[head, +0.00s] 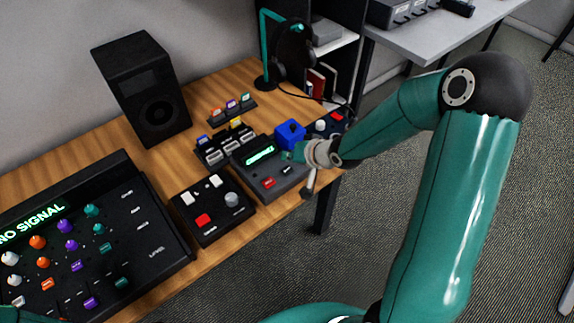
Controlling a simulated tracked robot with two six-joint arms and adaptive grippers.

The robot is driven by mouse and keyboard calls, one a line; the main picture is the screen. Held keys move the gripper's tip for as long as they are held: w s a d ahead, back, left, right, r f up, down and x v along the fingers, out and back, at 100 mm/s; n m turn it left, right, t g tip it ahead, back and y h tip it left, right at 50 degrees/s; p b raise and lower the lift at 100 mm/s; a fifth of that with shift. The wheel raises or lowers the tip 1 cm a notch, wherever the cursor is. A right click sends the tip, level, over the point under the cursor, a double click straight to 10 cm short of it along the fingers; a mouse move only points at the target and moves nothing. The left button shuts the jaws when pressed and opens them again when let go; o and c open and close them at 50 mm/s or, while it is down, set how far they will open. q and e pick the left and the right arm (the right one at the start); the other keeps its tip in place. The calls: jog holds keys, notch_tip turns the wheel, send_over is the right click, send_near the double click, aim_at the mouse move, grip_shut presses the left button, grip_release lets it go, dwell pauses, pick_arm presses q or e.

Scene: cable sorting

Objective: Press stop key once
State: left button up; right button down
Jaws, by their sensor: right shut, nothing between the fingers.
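A black recorder-like device (268,166) with a lit green display sits near the desk's front right edge. It has a red key (268,183) and a dark key (287,170) on its sloped front. A lower black panel (212,211) to its left has two white keys, a red key (203,220) and a grey knob. The key lettering is too small to read, so I cannot tell which is the stop key. My right gripper (309,190) is shut and empty, at the right end of the recorder device, apart from its red key. My left gripper is not in view.
A large mixer (125,219) showing NO SIGNAL fills the desk's left. A speaker (141,90) and a headphone stand (265,50) stand behind. A blue box (290,134) and a card rack (224,148) lie close behind the recorder device.

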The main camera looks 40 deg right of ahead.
notch_tip(320, 180, up, 3)
jog(key=shift+f+p, duration=0.2)
jog(key=shift+p, duration=0.65)
jog(key=shift+f, duration=0.1)
